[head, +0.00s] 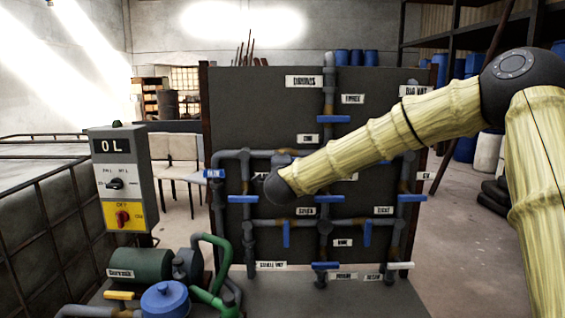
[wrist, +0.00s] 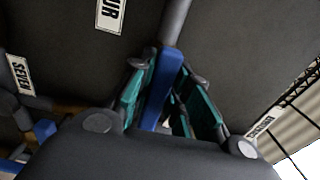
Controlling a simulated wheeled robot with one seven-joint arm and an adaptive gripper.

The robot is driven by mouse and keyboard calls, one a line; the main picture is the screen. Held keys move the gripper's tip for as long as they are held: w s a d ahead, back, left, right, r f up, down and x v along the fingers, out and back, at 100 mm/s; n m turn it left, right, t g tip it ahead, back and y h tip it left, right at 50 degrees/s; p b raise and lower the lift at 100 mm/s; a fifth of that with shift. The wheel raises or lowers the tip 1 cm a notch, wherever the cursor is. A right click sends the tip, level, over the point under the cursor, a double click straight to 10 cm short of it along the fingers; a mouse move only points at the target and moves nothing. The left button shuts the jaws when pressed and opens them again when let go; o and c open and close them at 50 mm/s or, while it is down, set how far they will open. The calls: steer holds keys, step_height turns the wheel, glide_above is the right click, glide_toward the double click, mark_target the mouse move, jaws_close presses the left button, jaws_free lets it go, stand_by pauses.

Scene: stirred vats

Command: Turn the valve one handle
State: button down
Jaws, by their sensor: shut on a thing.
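In the wrist view my gripper (wrist: 172,100) has its teal-padded fingers on both sides of a blue valve handle (wrist: 162,80) and is shut on it. The handle joins a grey pipe (wrist: 176,18) behind it. A white label ending in "UR" (wrist: 110,14) and a "SEVEN" label (wrist: 17,75) show to the left. In the head view my dark wrist end (head: 278,188) is in front of the pipe panel (head: 265,100), left of its middle. It hides my fingers and the held handle there. I cannot read a label that names the held valve.
Other blue handles are on the panel, such as one at the top (head: 333,119) and one at the right (head: 411,198). A control box (head: 120,180) stands at the left. A green pump (head: 140,264) and a blue-lidded vessel (head: 165,300) are at the lower left.

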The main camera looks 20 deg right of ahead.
steer(key=c, duration=1.3)
jaws_free()
steer(key=shift+c, duration=0.2)
steer(key=v, duration=1.2)
